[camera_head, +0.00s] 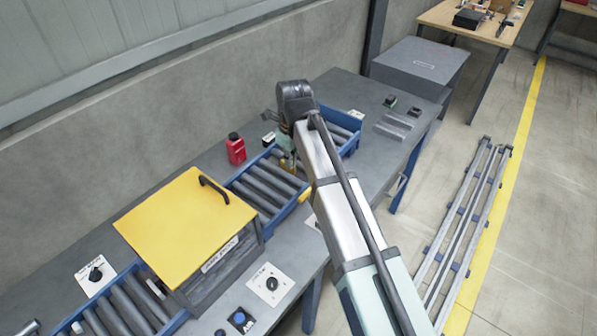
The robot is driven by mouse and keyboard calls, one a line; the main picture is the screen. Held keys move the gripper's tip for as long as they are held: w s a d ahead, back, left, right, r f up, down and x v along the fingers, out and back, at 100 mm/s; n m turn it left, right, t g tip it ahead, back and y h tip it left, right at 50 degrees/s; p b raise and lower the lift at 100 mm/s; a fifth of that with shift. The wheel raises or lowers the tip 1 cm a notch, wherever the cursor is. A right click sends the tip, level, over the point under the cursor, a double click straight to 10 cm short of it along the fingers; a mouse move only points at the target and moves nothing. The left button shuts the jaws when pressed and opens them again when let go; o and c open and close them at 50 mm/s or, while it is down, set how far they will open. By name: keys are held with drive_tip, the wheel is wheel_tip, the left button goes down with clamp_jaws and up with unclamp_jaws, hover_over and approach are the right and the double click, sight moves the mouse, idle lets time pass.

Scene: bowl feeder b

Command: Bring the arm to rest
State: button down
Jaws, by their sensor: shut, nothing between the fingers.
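My arm reaches up from the bottom right, bends at a dark elbow joint and drops toward the roller conveyor (265,185). My gripper (288,164) is small in view and partly hidden behind my own arm. It hangs over or close to the rollers, near the conveyor's middle. It appears shut and empty. I cannot tell whether it touches the rollers.
A yellow-lidded box (182,222) with a black handle spans the conveyor. A red bottle (235,149) stands behind the rollers. A grey table (345,90) carries the conveyor. A grey cabinet (420,62) and wooden workbench (455,20) stand farther back. Metal rails (462,225) lie on the floor at right.

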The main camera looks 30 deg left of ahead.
drive_tip(key=shift+a+r, duration=0.1)
drive_tip(key=shift+r, duration=0.05)
idle(0.3)
